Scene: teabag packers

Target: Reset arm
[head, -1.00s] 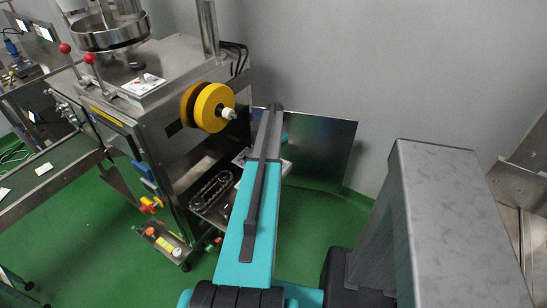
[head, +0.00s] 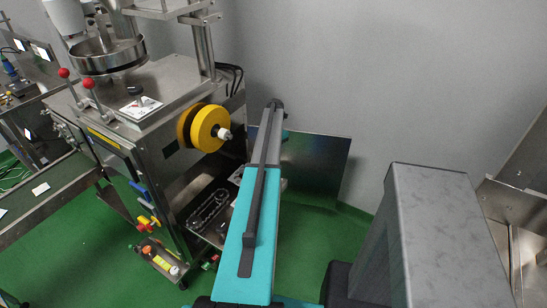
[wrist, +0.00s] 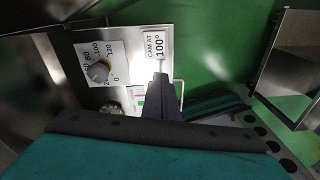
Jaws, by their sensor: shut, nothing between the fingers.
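My gripper (wrist: 160,84) shows in the wrist view as dark, closed fingers pointing away from the camera, with nothing between them. Its tip overlaps the lower edge of a white label reading "CAM AT 100°" (wrist: 158,43) on a metal panel; I cannot tell whether it touches. A dial knob (wrist: 98,71) with a numbered scale is to the left of the fingers. In the head view my turquoise arm stretches forward beside the packing machine (head: 150,165), and my gripper cannot be made out there.
The machine carries a yellow roll (head: 210,128) close to the left of my arm. A dark metal panel (head: 318,168) stands against the grey wall behind the arm. A conveyor (head: 45,200) is at the left. Green floor (head: 110,270) is open in front of the machine.

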